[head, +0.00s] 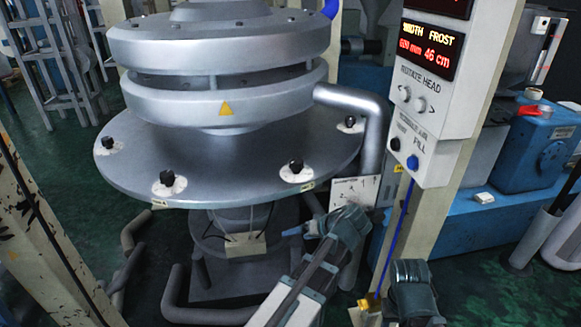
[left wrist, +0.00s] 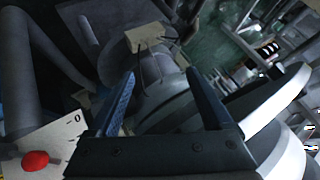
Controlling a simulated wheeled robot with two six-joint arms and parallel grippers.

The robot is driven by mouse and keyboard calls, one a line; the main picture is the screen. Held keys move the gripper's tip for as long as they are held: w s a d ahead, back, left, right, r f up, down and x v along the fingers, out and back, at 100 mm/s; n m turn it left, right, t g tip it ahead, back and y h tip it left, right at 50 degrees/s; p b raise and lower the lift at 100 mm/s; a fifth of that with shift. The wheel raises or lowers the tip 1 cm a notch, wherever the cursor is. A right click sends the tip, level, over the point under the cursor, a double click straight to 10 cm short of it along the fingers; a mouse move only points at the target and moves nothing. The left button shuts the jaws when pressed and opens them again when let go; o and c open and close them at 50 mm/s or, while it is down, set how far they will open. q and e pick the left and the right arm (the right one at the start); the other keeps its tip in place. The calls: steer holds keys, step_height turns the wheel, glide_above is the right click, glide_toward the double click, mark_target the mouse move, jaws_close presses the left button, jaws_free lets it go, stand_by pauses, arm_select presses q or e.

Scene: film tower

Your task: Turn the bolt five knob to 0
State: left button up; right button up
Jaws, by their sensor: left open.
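Black knobs on white pads sit around the rim of the grey round disc (head: 235,180): a left one (head: 107,143), a front-left one (head: 167,179), a front-right one (head: 296,167) and a right one (head: 349,122). Small tags on the rim are too small to read, so I cannot tell which is bolt five. My left gripper (head: 298,217) is below the disc's front-right edge, apart from the knobs. In the left wrist view it (left wrist: 160,75) is open and empty. A red knob (left wrist: 35,160) shows there on a pale plate with "0" and "I" marks.
A white panel (head: 354,190) stands behind my left wrist, by a thick grey pipe (head: 372,120). A control box (head: 425,110) with a red display hangs on a post to the right. Bent pipes (head: 175,300) rise from the green floor. A blue machine (head: 535,150) is at right.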

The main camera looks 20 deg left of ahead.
arm_select(q)
steer(key=w+d+r+n+t+y, duration=0.1)
steer(key=w+r+n+y, duration=0.1)
steer(key=r, duration=0.3)
steer(key=w+d+r+n+t+y, duration=0.1)
steer(key=w+r+n+y, duration=0.1)
steer(key=w+r+y, duration=0.1)
steer(key=w+d+r+n+t+y, duration=0.1)
steer(key=w+r+n+t+y, duration=0.1)
steer(key=r, duration=0.5)
steer(key=shift+w+r+n+y, duration=0.15)
steer(key=shift+w+y, duration=0.1)
steer(key=shift+w, duration=0.25)
steer(key=shift+w+r+n+y, duration=0.15)
steer(key=shift+w+y, duration=0.1)
steer(key=shift+w, duration=0.25)
steer(key=shift+a, duration=0.15)
